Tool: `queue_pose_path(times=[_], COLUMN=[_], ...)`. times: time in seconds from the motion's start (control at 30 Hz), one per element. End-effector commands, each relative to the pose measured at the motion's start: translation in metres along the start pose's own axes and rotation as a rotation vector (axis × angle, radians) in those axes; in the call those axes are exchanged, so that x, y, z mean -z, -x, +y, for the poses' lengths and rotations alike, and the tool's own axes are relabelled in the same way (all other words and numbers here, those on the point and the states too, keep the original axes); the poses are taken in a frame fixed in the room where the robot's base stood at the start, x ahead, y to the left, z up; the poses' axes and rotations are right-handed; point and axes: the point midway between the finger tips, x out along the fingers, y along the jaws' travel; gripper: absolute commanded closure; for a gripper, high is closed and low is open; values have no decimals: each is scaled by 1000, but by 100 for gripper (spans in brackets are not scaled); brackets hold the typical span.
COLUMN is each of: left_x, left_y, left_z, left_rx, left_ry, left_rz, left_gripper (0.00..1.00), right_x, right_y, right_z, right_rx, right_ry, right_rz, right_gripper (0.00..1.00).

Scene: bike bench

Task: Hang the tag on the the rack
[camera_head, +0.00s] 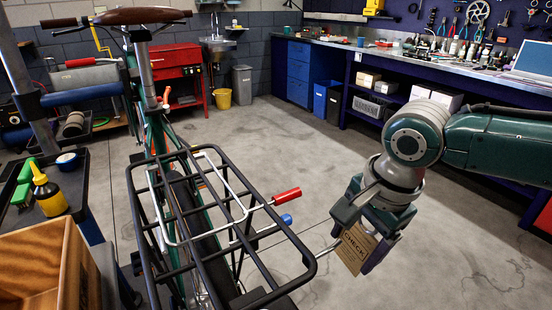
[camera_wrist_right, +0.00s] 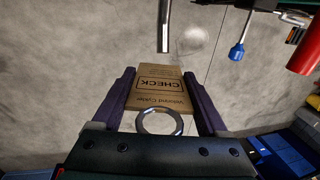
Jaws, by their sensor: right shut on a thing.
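My right gripper (camera_head: 362,247) is shut on a brown card tag (camera_head: 355,248) printed "CHECK", held upright by its sides above the floor. In the right wrist view the tag (camera_wrist_right: 160,86) sits between the two fingers (camera_wrist_right: 161,100), its metal ring (camera_wrist_right: 159,122) at the palm end. The black rear rack (camera_head: 313,264) of the bicycle is left of the gripper, apart from it. A bare silver rod (camera_head: 323,249) sticks out near the tag; its end (camera_wrist_right: 164,35) shows just beyond the tag in the wrist view. My left gripper is not in view.
A red-tipped handle (camera_head: 287,197) and a blue-tipped one (camera_head: 285,219) jut from the rack's right side. A wooden box (camera_head: 40,270) and a yellow bottle (camera_head: 48,193) are at the left. Floor right of the rack is clear; a workbench (camera_head: 440,65) stands behind.

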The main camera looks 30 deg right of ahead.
Motion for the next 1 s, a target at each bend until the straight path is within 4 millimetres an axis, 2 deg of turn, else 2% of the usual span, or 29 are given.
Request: queue_pose_path(times=[0.97,1.0], left_x=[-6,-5], left_y=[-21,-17], left_z=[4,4], left_rx=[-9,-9], left_ry=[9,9], left_rz=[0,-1], left_gripper=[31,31], right_x=[-65,-68], right_y=[-6,-5], right_z=[1,1], right_rx=[2,0], right_ry=[2,0], right_rz=[-1,-1], right_gripper=[84,84])
